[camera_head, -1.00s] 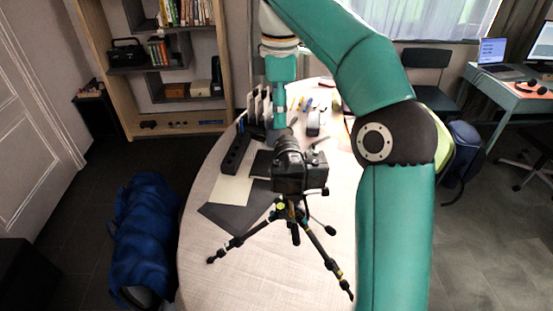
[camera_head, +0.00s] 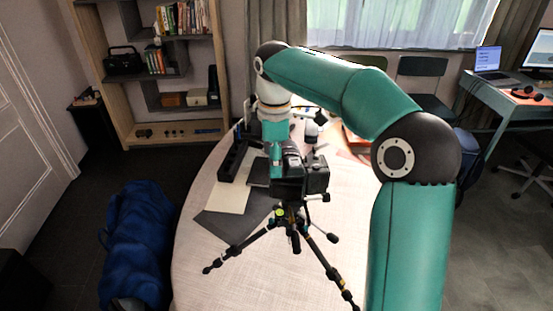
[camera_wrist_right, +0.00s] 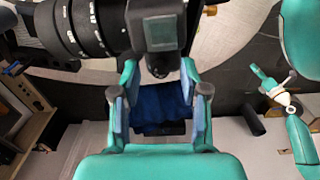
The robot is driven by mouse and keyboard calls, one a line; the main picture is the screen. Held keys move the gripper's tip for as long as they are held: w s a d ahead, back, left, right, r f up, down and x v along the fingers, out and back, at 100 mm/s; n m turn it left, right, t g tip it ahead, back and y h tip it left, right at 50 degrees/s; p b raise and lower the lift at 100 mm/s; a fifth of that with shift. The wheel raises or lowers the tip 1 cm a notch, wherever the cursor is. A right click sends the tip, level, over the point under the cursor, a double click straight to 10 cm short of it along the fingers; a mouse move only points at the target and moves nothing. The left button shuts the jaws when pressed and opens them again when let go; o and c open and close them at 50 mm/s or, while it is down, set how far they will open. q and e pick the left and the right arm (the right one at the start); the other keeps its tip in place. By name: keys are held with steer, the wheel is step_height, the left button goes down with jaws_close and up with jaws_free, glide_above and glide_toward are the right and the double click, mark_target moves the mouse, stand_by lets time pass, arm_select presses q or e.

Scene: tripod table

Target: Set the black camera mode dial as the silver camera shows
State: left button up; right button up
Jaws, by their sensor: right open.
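The black camera (camera_head: 300,178) stands on a tripod (camera_head: 296,222) on the table. In the right wrist view its lens (camera_wrist_right: 82,28) is at the upper left and its top housing (camera_wrist_right: 160,32) at the top middle. A small dark round part (camera_wrist_right: 158,65) is by the fingertips; I cannot tell surely that it is the mode dial. My right gripper (camera_head: 277,165) is beside the camera, partly hidden behind it. In the wrist view it is open (camera_wrist_right: 158,78), its fingers apart and nothing gripped. A small greyish device (camera_head: 311,130) stands behind; I cannot tell whether it is the silver camera. My left gripper is out of view.
The round table (camera_head: 200,270) has bare room at the front left. A dark organiser (camera_head: 233,160) and flat sheets (camera_head: 232,197) lie left of the tripod. The tripod legs spread widely. A blue bag (camera_head: 145,245) is on the floor at left.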

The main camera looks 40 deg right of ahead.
jaws_close()
steer(key=shift+s+r+n+p, duration=0.1)
steer(key=shift+r+n+p, duration=0.15)
steer(key=shift+n+p, duration=0.95)
steer(key=shift+n, duration=0.5)
steer(key=shift+f+n, duration=0.2)
steer(key=shift+n, duration=0.2)
jaws_free()
steer(key=shift+r, duration=0.1)
